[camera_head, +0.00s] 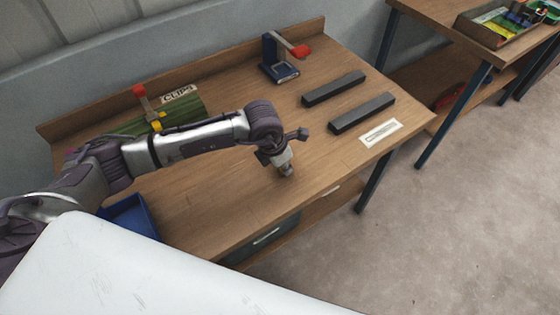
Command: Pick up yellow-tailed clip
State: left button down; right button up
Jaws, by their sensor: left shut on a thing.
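My left gripper (285,170) points down over the front middle of the wooden workbench (220,215). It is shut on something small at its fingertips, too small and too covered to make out. A yellow piece (157,122) shows behind my left arm, by a green ridged holder (185,108) in front of the "CLIPS" label (179,94). I cannot tell whether this yellow piece is a clip's tail. My arm hides part of the holder. My right gripper is out of view.
A red-handled blue device (281,70) stands at the back. Two dark bars (362,112) and a white label (381,133) lie to the right. A red-topped piece (140,92) rises by the holder. A blue bin (130,214) is at front left. Bench around the gripper is clear.

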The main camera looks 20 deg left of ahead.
pick_arm(q)
jog(key=shift+r, duration=0.1)
jog(key=r+b, duration=0.1)
jog(key=r, duration=0.3)
jog(key=shift+d, duration=0.2)
jog(key=s+d+r+b, duration=0.2)
jog(key=s+d+r, duration=0.1)
jog(key=d+r, duration=0.4)
jog(key=d, duration=0.3)
jog(key=shift+s+d+b, duration=0.35)
jog(key=shift+s, duration=0.05)
jog(key=shift+f, duration=0.1)
jog(key=s+a+m+g+y, duration=0.1)
jog(key=s+a+m+g, duration=0.2)
jog(key=a+m, duration=0.5)
jog(key=s+a+m+g+y, duration=0.1)
jog(key=s+a+m, duration=0.5)
jog(key=m, duration=1.4)
jog(key=shift+a+r+g, duration=0.35)
jog(key=shift+a+g, duration=0.55)
jog(key=shift+a, duration=0.25)
